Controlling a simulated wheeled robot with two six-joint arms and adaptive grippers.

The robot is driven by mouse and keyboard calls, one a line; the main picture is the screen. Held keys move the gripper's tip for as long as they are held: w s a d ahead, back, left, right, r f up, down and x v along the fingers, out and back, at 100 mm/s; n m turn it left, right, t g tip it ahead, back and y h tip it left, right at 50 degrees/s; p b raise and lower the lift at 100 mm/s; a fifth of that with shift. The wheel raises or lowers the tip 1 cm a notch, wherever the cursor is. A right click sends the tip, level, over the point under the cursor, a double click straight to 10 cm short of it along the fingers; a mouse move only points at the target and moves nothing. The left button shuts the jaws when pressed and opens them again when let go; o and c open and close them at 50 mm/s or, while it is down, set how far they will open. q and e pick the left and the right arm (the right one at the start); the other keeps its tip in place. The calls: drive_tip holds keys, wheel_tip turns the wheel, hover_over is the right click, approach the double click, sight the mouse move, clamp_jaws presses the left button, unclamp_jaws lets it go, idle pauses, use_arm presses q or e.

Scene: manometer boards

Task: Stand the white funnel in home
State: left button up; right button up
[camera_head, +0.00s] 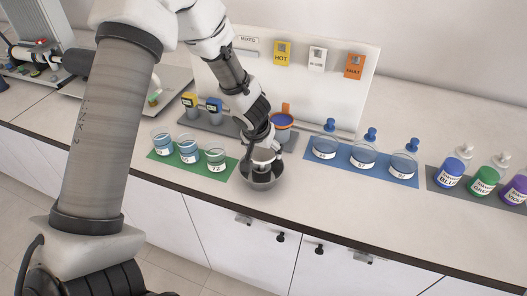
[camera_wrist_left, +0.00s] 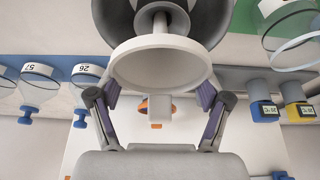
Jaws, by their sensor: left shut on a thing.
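My left gripper (camera_head: 262,146) is shut on the white funnel (camera_head: 264,156) and holds it over a dark metal bowl (camera_head: 262,181). In the left wrist view the fingers (camera_wrist_left: 158,94) stand at either side of the funnel's white rim (camera_wrist_left: 160,62), whose narrower part points away toward the bowl (camera_wrist_left: 222,18). I cannot tell whether the funnel touches the bowl. The gripper hides part of the funnel in the head view. No spot marked "home" can be read. My right gripper is not in view.
A green mat (camera_head: 222,175) with several labelled beakers lies left of the bowl. A blue mat (camera_head: 340,165) with stoppered flasks lies right. The counter right of the bowl is partly clear.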

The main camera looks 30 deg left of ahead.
use_arm(q)
wheel_tip(320, 180, up, 8)
drive_tip(key=p, duration=0.5)
wheel_tip(320, 180, up, 7)
drive_tip(key=p, duration=0.4)
hover_over(263, 156)
drive_tip(key=shift+w+f, duration=0.1)
drive_tip(key=shift+f, duration=0.15)
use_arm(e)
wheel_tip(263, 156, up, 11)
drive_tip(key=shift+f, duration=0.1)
